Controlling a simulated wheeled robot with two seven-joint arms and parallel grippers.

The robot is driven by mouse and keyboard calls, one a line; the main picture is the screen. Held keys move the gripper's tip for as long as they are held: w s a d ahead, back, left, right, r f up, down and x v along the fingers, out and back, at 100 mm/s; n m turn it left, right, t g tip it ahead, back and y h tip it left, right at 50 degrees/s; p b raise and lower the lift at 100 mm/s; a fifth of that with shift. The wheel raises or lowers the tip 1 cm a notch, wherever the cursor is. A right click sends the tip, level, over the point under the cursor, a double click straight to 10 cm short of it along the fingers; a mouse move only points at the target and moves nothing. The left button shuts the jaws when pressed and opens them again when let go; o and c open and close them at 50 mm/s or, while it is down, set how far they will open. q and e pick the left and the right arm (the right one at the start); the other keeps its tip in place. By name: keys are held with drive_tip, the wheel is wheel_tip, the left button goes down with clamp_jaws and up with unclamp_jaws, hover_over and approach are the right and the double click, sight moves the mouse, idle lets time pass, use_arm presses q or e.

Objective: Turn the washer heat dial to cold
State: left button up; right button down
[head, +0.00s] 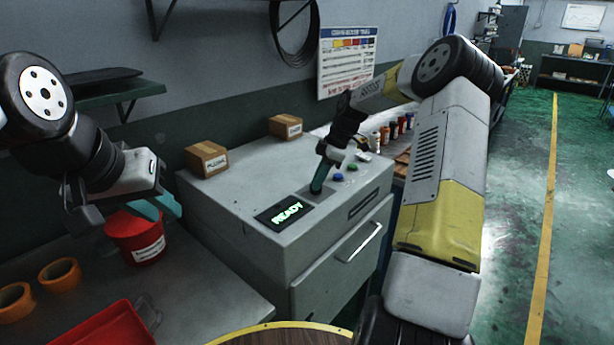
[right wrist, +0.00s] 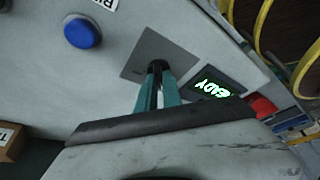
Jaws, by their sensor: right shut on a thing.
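My right gripper (head: 317,188) reaches down to the top panel beside the display. In the right wrist view its teal fingers (right wrist: 157,88) are shut on a small black dial (right wrist: 158,66) on a dark square plate (right wrist: 138,60). The fingers hide most of the dial, so its setting cannot be read. My left gripper (head: 157,207) hangs over the left bench, its teal fingers apart and empty.
A blue button (head: 338,177) and a green button (head: 352,167) sit near the dial. Two cardboard boxes (head: 206,159) (head: 286,126) stand at the washer's back. A red bucket (head: 134,240), orange rolls (head: 60,274) and a red tray (head: 105,328) are at left. The right floor is open.

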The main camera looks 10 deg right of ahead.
sight(327, 191)
idle(0.3)
drive_tip(key=c, duration=1.5)
unclamp_jaws()
drive_tip(key=v, duration=0.7)
drive_tip(key=shift+d+r, duration=0.2)
drive_tip(key=shift+r, duration=0.2)
drive_tip(key=shift+s, duration=0.1)
